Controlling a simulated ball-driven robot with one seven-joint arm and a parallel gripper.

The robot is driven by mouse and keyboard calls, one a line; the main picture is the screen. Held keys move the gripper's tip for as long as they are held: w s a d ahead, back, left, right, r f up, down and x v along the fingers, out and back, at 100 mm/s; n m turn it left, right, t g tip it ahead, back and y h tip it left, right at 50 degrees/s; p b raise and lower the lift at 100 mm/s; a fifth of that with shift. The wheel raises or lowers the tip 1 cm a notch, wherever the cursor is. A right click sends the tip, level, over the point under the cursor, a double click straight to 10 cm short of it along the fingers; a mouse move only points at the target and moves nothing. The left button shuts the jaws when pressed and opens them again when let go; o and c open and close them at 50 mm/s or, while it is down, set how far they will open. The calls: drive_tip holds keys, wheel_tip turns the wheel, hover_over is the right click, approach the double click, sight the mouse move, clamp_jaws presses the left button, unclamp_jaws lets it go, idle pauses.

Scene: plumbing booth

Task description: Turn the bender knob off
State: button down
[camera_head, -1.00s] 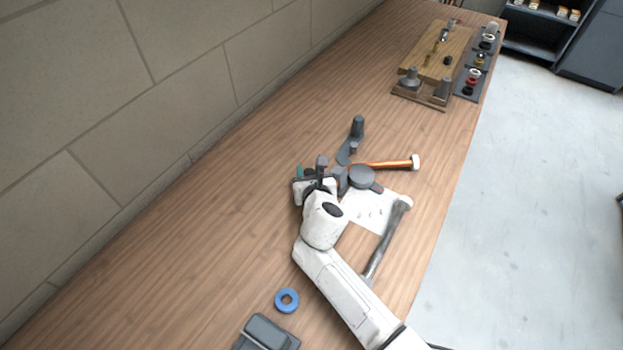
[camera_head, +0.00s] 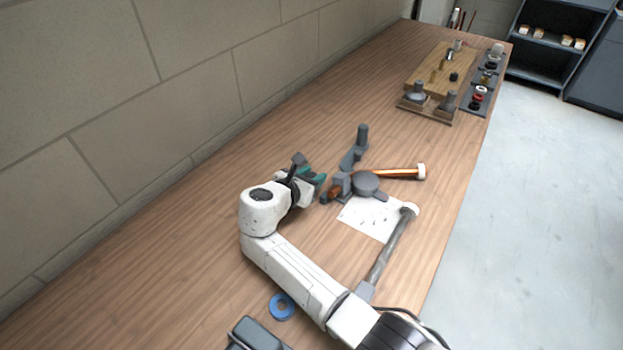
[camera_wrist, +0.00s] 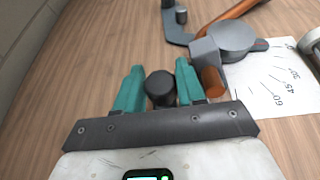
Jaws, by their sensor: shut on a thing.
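The bender has a grey round disc (camera_head: 367,183) with a grey block beside it and a copper pipe (camera_head: 397,172) through it. A bar with an upright grey post (camera_head: 362,138) stands behind. In the wrist view the disc (camera_wrist: 230,40) lies at the upper right. My gripper (camera_head: 314,176) is left of the bender, its teal fingers closed around a dark round knob (camera_wrist: 160,88). The knob's top also shows at the gripper in the head view (camera_head: 298,158). Whether the knob is joined to the bender is hidden.
A white sheet with angle marks (camera_head: 370,216) lies before the bender, with a grey lever (camera_head: 392,247) across its right side. A blue ring (camera_head: 281,306) and a dark box (camera_head: 256,335) are at the front. A wooden board (camera_head: 441,69) with fittings stands far back. The table's left side is clear.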

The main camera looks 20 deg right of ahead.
drive_tip(key=shift+m+g, duration=0.3)
drive_tip(key=c, duration=0.8)
unclamp_jaws()
drive_tip(key=shift+o, duration=0.2)
drive_tip(key=v, duration=1)
drive_tip(key=shift+s+a, duration=0.15)
drive_tip(key=shift+a, duration=0.25)
